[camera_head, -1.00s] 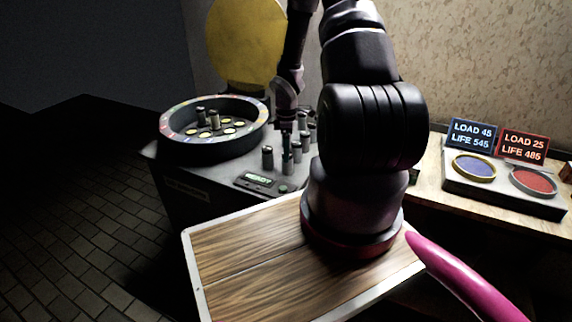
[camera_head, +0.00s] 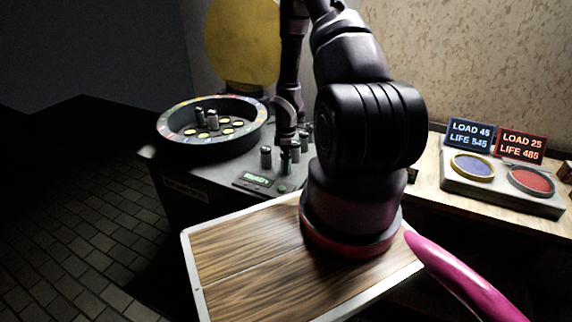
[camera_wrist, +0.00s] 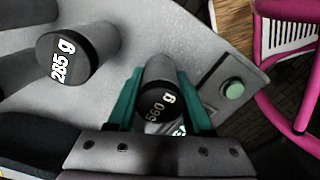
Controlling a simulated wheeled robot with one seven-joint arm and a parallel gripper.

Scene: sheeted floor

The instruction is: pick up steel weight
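A steel weight with a dark top (camera_wrist: 158,102), its label reading about 560 g, stands upright on the grey console in the wrist view. My gripper (camera_wrist: 160,112) has teal fingers, one on each side of this weight. The fingers look open, with a small gap showing beside the weight near the right finger. In the head view my gripper (camera_head: 287,160) points down at the console, and the weight between its fingers is hard to make out. Another steel weight (camera_wrist: 75,52), marked 285 g, stands to the left, apart from the fingers.
More steel weights (camera_head: 266,157) stand close around the gripper. A round tray (camera_head: 168,142) with weights and yellow discs is to the left. A green button (camera_wrist: 233,90) lies right of the fingers. Load pads (camera_head: 472,166) are on the right bench.

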